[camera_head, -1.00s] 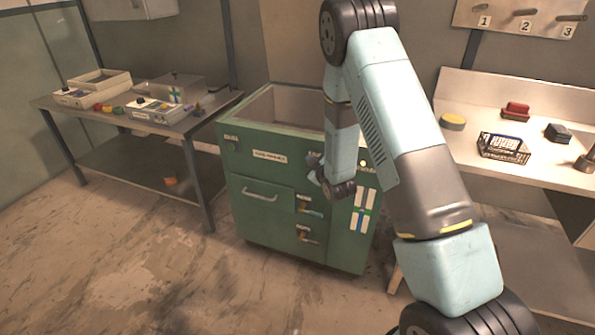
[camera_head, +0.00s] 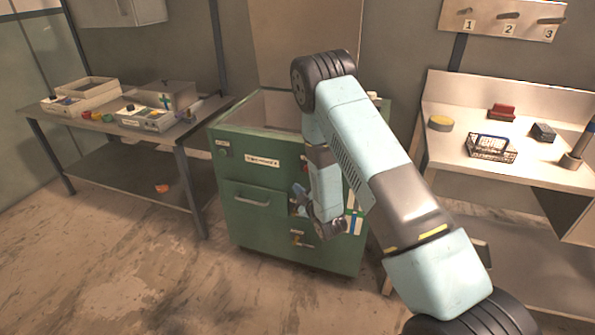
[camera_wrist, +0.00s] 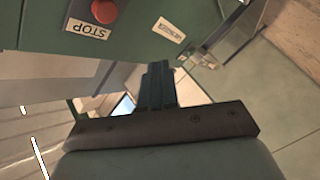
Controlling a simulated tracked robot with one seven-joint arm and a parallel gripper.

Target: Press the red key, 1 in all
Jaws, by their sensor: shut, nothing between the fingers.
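A round red button (camera_wrist: 104,10), the red key I can make out, sits on the green chamber cabinet (camera_wrist: 140,45) beside a STOP label (camera_wrist: 88,28) that reads upside down in the wrist view. It is cut by the top edge there. My gripper (camera_wrist: 158,66) is shut and empty, its dark fingers pointing at the panel, below and right of the button. They appear apart from it. In the head view my gripper (camera_head: 299,197) is by the cabinet front (camera_head: 245,180), low on its right side; my arm hides part of the panel.
The cabinet has an open top, a name label (camera_head: 262,160) and a drawer handle (camera_head: 250,199). A bench with boxes and coloured knobs (camera_head: 100,115) stands left. Floor ahead is clear.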

